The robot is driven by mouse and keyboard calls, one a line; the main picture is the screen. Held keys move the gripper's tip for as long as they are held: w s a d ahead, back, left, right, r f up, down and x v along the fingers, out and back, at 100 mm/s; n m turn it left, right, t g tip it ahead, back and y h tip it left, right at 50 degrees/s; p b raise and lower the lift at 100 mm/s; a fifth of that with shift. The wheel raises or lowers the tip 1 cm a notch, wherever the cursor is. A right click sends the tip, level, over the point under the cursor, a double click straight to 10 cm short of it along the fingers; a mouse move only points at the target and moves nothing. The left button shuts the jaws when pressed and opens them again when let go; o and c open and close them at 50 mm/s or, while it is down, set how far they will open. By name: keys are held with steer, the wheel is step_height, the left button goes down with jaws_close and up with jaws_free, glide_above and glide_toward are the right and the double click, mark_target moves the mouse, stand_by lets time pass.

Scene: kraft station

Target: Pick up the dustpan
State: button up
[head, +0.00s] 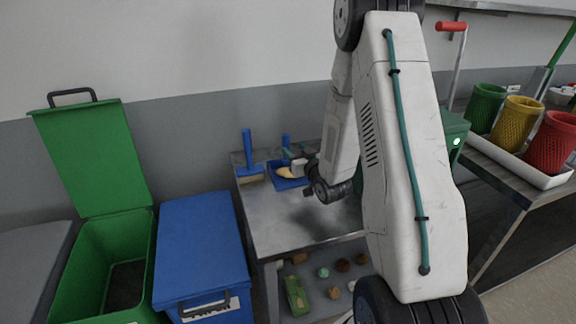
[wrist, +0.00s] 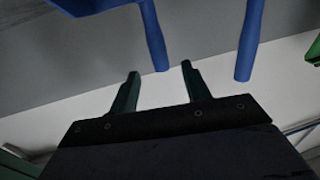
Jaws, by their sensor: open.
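The blue dustpan (head: 290,184) sits on the metal table near the wall, with its handle (head: 286,141) standing up behind my gripper. In the wrist view, which looks upside down, the dustpan's handle (wrist: 153,40) hangs from the top. My gripper (head: 284,153) is open and empty above the dustpan. In the wrist view the handle's end lies between the two dark fingertips of my gripper (wrist: 160,70). I cannot tell how far apart they are in depth. My wrist hides part of the dustpan in the head view.
A blue brush (head: 248,147) stands left of the dustpan; its handle (wrist: 249,42) shows beside it in the wrist view. A pale orange item (head: 284,173) appears at the dustpan. The table (head: 290,222) is clear in front. Green (head: 96,262) and blue (head: 200,245) bins stand left.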

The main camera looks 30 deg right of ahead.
mark_target(288, 143)
steer(key=w, duration=0.5)
steer(key=w+d, duration=0.1)
steer(key=w, duration=0.1)
steer(key=shift+w+f, duration=0.15)
steer(key=shift+w, duration=0.1)
jaws_close()
